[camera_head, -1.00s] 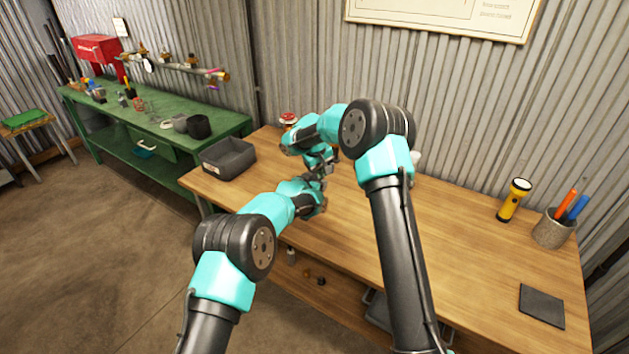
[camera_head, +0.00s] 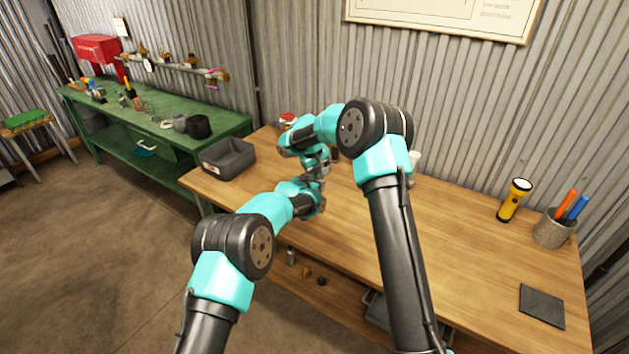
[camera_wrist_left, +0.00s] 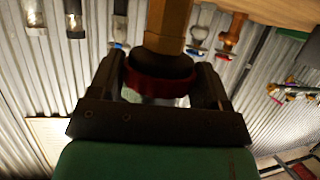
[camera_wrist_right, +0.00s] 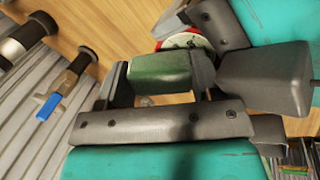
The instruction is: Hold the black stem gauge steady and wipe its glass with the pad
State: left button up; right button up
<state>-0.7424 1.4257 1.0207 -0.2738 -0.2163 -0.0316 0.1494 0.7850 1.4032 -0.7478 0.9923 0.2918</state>
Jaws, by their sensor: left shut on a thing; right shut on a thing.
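My left gripper (camera_wrist_left: 160,92) is shut on a round gauge (camera_wrist_left: 160,82), which shows a dark body and a dark red rim in the left wrist view. In the right wrist view the gauge's pale dial (camera_wrist_right: 180,42) with red and green marks shows beside my left gripper's grey finger. My right gripper (camera_wrist_right: 155,85) is shut on a green pad (camera_wrist_right: 160,70). The pad is close to the dial and covers part of it; I cannot tell whether they touch. In the head view my left gripper (camera_head: 314,185) and right gripper (camera_head: 318,165) are close together above the table; gauge and pad are hidden there.
The wooden table (camera_head: 450,260) holds a dark grey bin (camera_head: 228,160), a yellow torch (camera_head: 513,200), a pen cup (camera_head: 553,230) and a dark flat mat (camera_head: 541,304). A small red-topped thing (camera_head: 287,119) stands at the back. The table's middle right is clear.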

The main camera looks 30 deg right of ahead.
jog(key=shift+a+f, duration=0.1)
jog(key=shift+a, duration=0.55)
jog(key=shift+d+r, duration=0.1)
jog(key=shift+r, duration=1.95)
jog(key=shift+d, duration=0.15)
jog(key=d, duration=0.8)
jog(key=shift+a+f, duration=0.45)
jog(key=shift+a, duration=0.45)
jog(key=shift+a+f, duration=0.4)
jog(key=shift+a, duration=0.45)
jog(key=shift+a+f, duration=0.45)
jog(key=shift+a, duration=0.45)
jog(key=shift+f, duration=0.8)
